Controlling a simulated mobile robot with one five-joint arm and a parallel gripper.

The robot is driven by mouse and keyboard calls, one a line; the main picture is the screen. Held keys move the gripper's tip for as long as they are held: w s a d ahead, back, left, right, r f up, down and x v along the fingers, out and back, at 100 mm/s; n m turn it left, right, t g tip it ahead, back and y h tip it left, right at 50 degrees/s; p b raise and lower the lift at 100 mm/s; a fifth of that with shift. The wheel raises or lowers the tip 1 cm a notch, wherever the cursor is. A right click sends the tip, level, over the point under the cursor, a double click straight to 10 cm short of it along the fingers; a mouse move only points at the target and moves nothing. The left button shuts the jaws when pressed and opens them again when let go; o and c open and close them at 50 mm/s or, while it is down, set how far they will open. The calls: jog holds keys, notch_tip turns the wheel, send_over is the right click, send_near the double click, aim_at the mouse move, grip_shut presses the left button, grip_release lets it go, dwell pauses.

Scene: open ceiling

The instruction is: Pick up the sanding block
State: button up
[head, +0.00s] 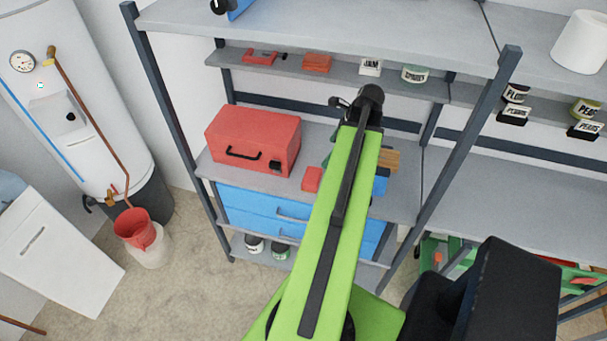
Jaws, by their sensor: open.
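I cannot tell for sure which item is the sanding block. On the middle shelf (210,172), a small red block (312,179) lies just left of my arm. A brown, wood-coloured block (389,160) and a blue item (380,186) show just right of my arm, both partly hidden by it. A bit of something green (327,156) shows at the arm's left edge. My gripper (345,103), dark and small at the arm's far end, is open, with nothing visibly in it. It appears above these items in the picture, apart from them.
A red toolbox (252,141) stands left of the small items. Blue drawers (250,208) are below. A narrow upper shelf (340,69) holds red items and labelled jars. Dark rack posts (160,90) flank the bay.

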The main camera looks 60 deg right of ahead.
jog(key=b, duration=1.2)
send_near(313, 176)
jog(key=x, duration=0.5)
jog(key=shift+w+f, duration=0.25)
jog(key=shift+w, duration=0.1)
jog(key=shift+r, duration=0.1)
jog(key=b+x, duration=0.4)
jog(key=x, duration=0.1)
jog(key=shift+s+f+b, duration=0.15)
jog(key=shift+f+b, duration=0.1)
jog(key=shift+b, duration=0.05)
jog(key=shift+r, duration=0.15)
jog(key=c, duration=1.2)
jog(key=shift+r, duration=0.1)
